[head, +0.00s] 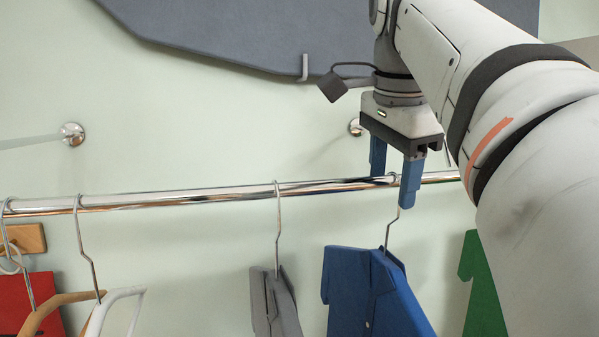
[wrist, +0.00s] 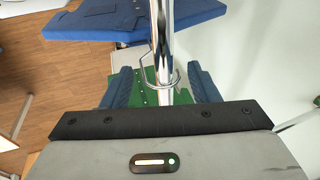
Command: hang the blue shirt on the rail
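The blue shirt (head: 370,295) hangs below the chrome rail (head: 330,187) on a wire hanger. Its hanger hook (head: 390,232) reaches up to the rail, and in the wrist view the hook (wrist: 147,66) curves around the rail (wrist: 160,30). The shirt (wrist: 115,22) shows at the top of the wrist view. My gripper (head: 394,190) is open, its two blue fingers on either side of the rail close to the hook. In the wrist view the open fingers (wrist: 160,72) stand apart from both rail and hook, with nothing clamped between them.
A grey garment (head: 272,303) hangs left of the blue shirt and a green one (head: 482,290) is at right. Wooden and white hangers (head: 112,305) and a red garment (head: 38,303) are at far left. A dark grey panel (head: 230,35) is on the wall above.

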